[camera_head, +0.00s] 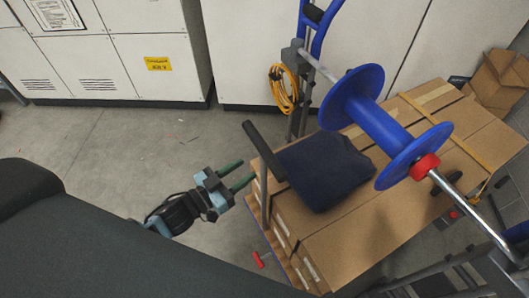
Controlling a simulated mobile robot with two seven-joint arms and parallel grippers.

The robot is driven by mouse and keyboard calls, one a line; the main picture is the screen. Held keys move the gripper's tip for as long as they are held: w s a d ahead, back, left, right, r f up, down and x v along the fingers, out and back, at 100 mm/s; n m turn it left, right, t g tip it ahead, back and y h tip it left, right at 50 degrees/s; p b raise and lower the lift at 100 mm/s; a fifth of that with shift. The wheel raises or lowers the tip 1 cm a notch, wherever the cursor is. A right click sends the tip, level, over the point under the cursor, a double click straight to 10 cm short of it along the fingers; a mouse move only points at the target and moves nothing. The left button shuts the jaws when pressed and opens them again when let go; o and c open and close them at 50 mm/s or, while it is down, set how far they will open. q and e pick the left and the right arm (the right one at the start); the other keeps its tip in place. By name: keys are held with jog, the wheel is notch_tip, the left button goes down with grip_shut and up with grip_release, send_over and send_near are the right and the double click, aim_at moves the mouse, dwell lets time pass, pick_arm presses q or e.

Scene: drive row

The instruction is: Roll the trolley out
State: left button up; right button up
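The trolley shows as a low platform stacked with brown cardboard boxes (365,235), with a folded dark blue cloth (322,172) on top. My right gripper does not show.
A blue cable reel (378,122) on a metal rod hangs across the view over the boxes. Behind are pale cabinets (158,48), a blue-framed stand with a coiled yellow cable (284,90), and an open carton (500,82). A ladder-like frame (450,280) is at lower right. Grey floor (130,140) is clear on the left.

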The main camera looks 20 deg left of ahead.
aim_at(263, 157)
pick_arm(q)
jog(key=shift+x, duration=3.9)
grip_shut()
